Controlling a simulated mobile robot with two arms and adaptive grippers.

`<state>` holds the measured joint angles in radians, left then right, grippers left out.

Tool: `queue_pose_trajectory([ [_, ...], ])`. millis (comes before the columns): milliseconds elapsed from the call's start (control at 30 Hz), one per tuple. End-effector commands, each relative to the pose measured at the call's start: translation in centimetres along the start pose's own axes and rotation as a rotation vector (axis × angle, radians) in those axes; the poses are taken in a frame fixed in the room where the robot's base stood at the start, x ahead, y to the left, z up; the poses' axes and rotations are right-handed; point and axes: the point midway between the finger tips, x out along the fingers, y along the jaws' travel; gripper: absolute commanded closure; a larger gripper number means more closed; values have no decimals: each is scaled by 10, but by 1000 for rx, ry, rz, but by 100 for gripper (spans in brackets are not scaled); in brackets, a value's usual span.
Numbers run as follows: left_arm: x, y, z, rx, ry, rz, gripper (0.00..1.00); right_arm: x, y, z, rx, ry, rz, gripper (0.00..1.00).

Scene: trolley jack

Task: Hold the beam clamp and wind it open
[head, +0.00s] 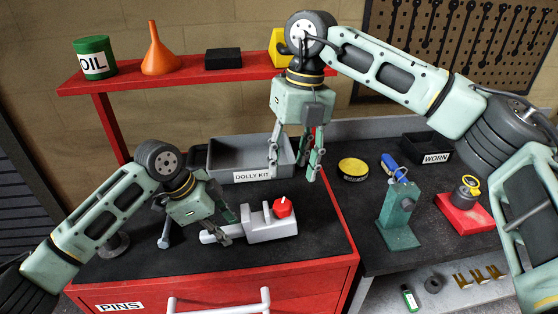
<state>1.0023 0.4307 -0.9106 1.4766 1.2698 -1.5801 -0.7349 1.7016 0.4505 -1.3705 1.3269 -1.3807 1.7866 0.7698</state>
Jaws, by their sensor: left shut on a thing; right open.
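The beam clamp (270,230) looks like a light grey block with upright jaws and a red knob (283,207) at its right end. It lies on the black top of the red cabinet. My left gripper (227,229) is shut on the clamp's left part, and its fingers hide some of that end. My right gripper (294,168) is open and empty, pointing down, above and behind the clamp in the picture. It is apart from the red knob.
A grey "DOLLY KIT" bin (225,160) stands behind. A bolt-like part (166,235) is left of my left gripper. A yellow-topped tin (353,168), a green stand (398,220) and a red block (464,214) occupy the right bench. The cabinet top's front strip is clear.

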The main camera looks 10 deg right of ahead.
Motion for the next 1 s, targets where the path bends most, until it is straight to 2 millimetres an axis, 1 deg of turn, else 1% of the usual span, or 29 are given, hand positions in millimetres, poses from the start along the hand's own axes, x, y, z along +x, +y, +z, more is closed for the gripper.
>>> queue_pose_trajectory([
  [100, -2, -1, -2, 2, 6, -4, 100, -1, 5, -2, -181, -6, -30, 56],
  [733, -2, -1, -2, 2, 6, -4, 100, -8, 29, -7, -1138, 24, -200, 56],
  [767, -2, -1, -2, 2, 6, -4, 100, -4, 27, -7, -1157, 29, -202, 56],
  [800, -2, -1, -2, 2, 6, -4, 100, 6, 24, -7, -1147, 30, -200, 56],
  [1000, -2, -1, -2, 2, 6, -4, 100, 46, 17, -4, -1142, 29, -201, 56],
])
